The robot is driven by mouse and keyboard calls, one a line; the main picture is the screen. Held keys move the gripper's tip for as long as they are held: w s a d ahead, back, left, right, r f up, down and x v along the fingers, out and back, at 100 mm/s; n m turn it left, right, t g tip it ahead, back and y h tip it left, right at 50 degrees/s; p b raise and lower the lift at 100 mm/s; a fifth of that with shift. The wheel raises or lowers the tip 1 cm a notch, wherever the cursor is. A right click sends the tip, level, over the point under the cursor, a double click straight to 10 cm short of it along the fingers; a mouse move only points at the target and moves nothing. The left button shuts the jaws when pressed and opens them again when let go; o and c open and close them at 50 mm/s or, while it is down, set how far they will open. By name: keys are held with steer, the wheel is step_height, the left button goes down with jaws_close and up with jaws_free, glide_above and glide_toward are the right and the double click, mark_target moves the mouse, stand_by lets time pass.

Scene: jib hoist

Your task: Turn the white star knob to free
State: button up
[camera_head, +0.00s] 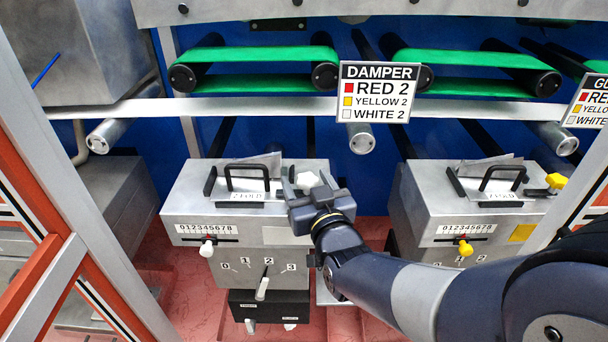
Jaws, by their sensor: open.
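The white star knob (307,180) sits on top of the left grey metal box (185,205), near its right end. My gripper (309,184) reaches in from the lower right. Its fingers are open, one on each side of the knob in this view. I cannot tell whether they touch it. The gripper body hides the knob's lower part, and no free marking beside it is readable.
A black handle (247,178) stands left on the same box. Its front has a white slider knob (206,249) and a white lever (262,288). The right box (430,205) carries a yellow star knob (556,181). A DAMPER sign (378,92) hangs above.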

steer(key=shift+x, duration=1.1)
steer(key=c, duration=1)
